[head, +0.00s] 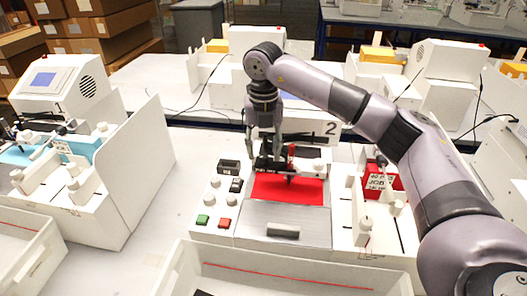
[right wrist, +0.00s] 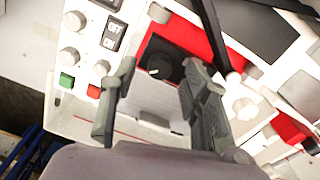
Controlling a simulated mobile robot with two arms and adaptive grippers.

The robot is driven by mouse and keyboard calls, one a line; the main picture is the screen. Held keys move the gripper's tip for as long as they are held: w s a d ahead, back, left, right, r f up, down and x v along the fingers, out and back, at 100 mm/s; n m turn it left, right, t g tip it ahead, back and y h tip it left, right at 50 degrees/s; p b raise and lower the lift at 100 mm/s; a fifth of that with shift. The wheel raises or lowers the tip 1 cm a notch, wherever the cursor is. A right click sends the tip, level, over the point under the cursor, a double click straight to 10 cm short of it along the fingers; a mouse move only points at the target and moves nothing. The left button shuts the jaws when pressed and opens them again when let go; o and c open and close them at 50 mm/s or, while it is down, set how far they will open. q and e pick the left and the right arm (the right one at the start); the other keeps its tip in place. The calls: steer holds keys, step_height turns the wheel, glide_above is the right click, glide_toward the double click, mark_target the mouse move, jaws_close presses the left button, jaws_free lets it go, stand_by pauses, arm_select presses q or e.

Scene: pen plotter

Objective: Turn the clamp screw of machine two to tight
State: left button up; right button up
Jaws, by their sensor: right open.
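Machine two (head: 256,218) is the white plotter with the "2" label in the middle of the head view. Its red bed (head: 300,190) lies under a black carriage beside a red pen (head: 291,158). In the right wrist view a round black knob (right wrist: 162,67) with a small white mark sits on a black square block; it looks like the clamp screw. My right gripper (head: 264,152) is open and points down over the carriage. In the wrist view its two fingertips (right wrist: 159,64) lie on either side of the knob. I cannot tell whether they touch it. My left gripper is out of view.
Left of the bed are white knobs, a black switch (right wrist: 115,35), a green button (head: 203,220) and a red button (head: 224,223). A white open tray (head: 290,278) stands in front. Other white machines (head: 130,170) stand left, right and behind.

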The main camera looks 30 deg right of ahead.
mark_target(263, 157)
step_height(263, 157, up, 11)
stand_by(0.3)
steer(key=shift+f, duration=0.25)
